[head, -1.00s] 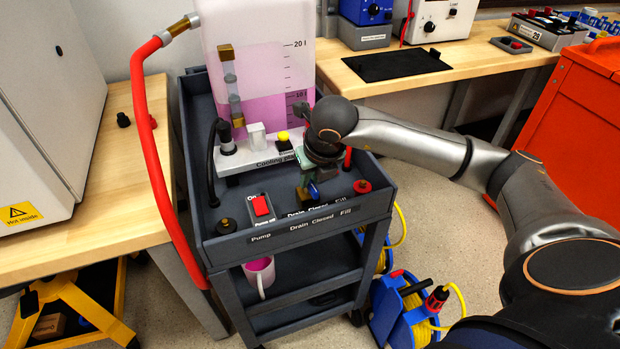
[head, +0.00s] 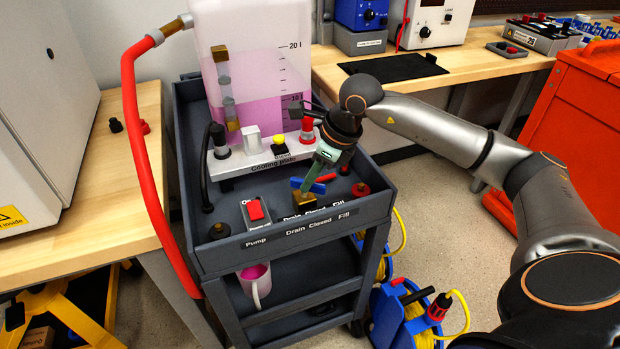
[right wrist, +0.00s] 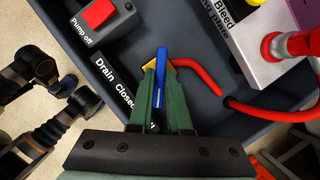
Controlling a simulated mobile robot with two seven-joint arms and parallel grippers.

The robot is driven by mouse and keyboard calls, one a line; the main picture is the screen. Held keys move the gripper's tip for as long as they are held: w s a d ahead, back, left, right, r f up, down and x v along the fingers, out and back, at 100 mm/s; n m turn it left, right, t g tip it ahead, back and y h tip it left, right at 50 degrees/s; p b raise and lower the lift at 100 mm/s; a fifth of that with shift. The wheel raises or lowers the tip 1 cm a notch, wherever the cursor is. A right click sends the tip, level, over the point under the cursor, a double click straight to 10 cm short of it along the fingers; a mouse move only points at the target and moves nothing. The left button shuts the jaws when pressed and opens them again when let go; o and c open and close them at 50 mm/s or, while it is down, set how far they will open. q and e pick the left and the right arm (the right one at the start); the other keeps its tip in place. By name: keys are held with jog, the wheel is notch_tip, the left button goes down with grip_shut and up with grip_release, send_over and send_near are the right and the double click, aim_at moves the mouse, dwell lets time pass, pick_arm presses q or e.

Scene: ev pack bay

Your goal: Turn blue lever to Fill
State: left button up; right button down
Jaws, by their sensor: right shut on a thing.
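The blue lever (head: 317,188) sits on a small brass valve (head: 304,201) in the grey cart's tray, behind the Drain, Closed and Fill labels (head: 318,223). In the head view it lies roughly crosswise, with part of it behind my gripper. My right gripper (head: 309,181) is at the lever. In the right wrist view, the blue lever (right wrist: 161,65) stands between the green fingers of my right gripper (right wrist: 161,82), which are shut on it. The Fill end of the label is mostly hidden there.
A pump switch (head: 255,210) with a red rocker is left of the valve. The cooling plate (head: 270,162) and pink-liquid tank (head: 255,60) stand behind. A red hose (head: 133,130) hangs at the cart's left. A red cap (head: 361,189) is right of the lever.

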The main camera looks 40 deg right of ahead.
pick_arm(q)
jog(key=shift+f, duration=0.15)
pick_arm(e)
jog(key=shift+n, duration=0.6)
pick_arm(q)
jog(key=shift+s+f, duration=0.1)
pick_arm(e)
jog(key=c, duration=0.9)
grip_release()
jog(key=shift+g, duration=0.3)
jog(key=shift+o, duration=0.2)
jog(key=shift+d+r, duration=0.15)
jog(key=shift+r, duration=0.15)
jog(key=p+v, duration=0.1)
jog(key=v, duration=0.5)
jog(key=shift+s+d+r, duration=0.1)
jog(key=shift+d+r, duration=0.05)
jog(key=shift+r, duration=0.2)
pick_arm(q)
jog(key=s+f+n+g+p, duration=0.1)
jog(key=s+f+g, duration=0.3)
jog(key=f, duration=0.3)
jog(key=shift+s+d+f+y, duration=0.2)
jog(key=shift+s+y, duration=0.1)
jog(key=shift+s, duration=0.5)
pick_arm(e)
jog(key=v, duration=0.5)
jog(key=shift+s, duration=0.1)
